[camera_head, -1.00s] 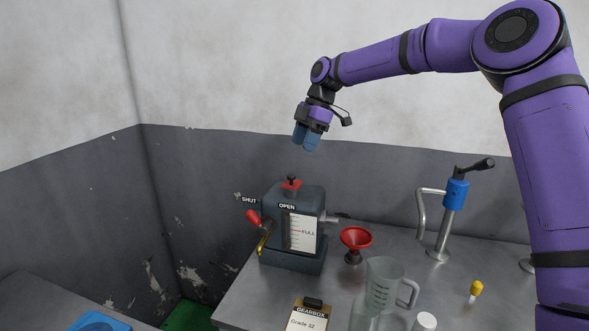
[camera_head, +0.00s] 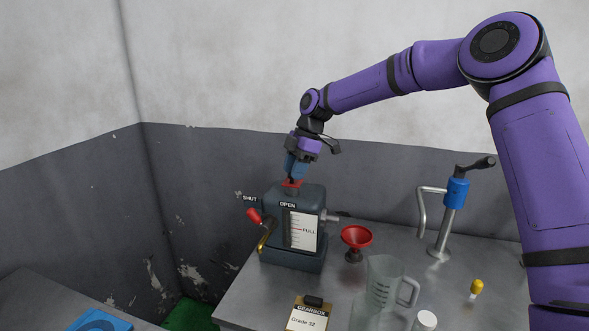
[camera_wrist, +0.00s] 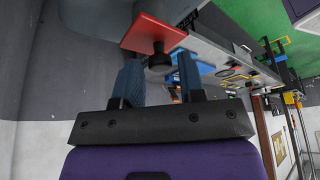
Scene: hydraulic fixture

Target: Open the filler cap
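The filler cap, a red square plate (camera_wrist: 150,32) with a black knob (camera_wrist: 160,59), is on top of the dark grey tank (camera_head: 277,217). In the head view the red plate (camera_head: 292,184) shows just under my gripper (camera_head: 294,174), which hides most of the knob. In the wrist view my gripper (camera_wrist: 160,68) is open, with its two blue fingers apart. The knob lies at the gap between the fingertips, and I see no clear contact. The cap sits on the tank.
A red funnel (camera_head: 356,237), clear jug (camera_head: 384,283), blue hand pump (camera_head: 457,192), yellow-topped item (camera_head: 476,287) and clipboard (camera_head: 309,315) stand or lie on the metal bench.

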